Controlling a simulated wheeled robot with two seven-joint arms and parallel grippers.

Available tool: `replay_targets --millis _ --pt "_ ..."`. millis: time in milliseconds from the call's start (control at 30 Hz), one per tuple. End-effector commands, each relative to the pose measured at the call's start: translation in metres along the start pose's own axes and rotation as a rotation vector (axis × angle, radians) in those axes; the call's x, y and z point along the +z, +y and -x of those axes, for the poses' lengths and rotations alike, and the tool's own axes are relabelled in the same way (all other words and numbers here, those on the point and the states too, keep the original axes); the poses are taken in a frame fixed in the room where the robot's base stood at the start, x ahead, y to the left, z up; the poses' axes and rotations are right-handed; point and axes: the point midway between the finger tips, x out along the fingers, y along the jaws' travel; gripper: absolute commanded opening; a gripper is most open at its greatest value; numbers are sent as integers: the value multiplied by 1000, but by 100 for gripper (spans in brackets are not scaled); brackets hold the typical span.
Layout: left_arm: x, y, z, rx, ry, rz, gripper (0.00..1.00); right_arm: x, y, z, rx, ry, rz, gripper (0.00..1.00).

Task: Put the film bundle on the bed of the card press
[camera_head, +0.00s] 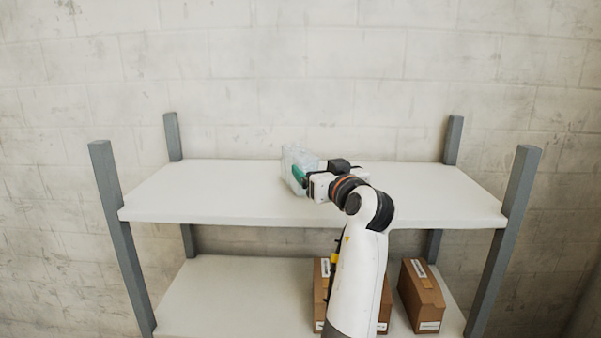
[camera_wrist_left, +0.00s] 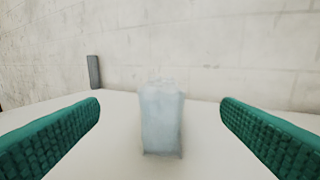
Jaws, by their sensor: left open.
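The film bundle (camera_head: 299,160) is a pale, translucent, upright block on the upper shelf, left of my left gripper in the head view. In the left wrist view the film bundle (camera_wrist_left: 161,119) stands in the middle, between the lines of the two green fingers. My left gripper (camera_wrist_left: 160,125) is open, with a finger on each side and a visible gap between each finger and the bundle. In the head view the left gripper (camera_head: 297,176) is at the bundle, and its hand hides part of the bundle's right side. The card press is in neither view. My right gripper is not in view.
The white upper shelf (camera_head: 220,200) is otherwise clear on both sides. Grey posts (camera_head: 115,220) stand at its corners. Brown boxes (camera_head: 421,295) stand on the lower shelf (camera_head: 235,295), partly behind my arm. A block wall is behind the rack.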

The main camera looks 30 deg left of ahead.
Motion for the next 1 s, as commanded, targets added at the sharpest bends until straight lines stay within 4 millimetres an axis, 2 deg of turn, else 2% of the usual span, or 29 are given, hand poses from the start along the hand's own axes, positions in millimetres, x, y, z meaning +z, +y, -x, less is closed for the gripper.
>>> replay_targets --millis 33,100,333,567,700,967,1000 --pt "6 0 -10 2 -1 -3 87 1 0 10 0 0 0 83" --pt "5 0 -21 1 -2 -4 87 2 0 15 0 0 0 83" --pt "3 -1 -40 -2 -3 -1 87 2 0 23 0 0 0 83" --pt "9 -1 -72 0 -2 -5 87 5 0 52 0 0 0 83" --pt "5 -2 -87 -2 -4 -4 87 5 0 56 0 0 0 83" --pt "2 -2 -90 -3 -4 0 87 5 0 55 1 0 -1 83" --pt "2 -2 -90 -3 -4 0 84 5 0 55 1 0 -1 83"
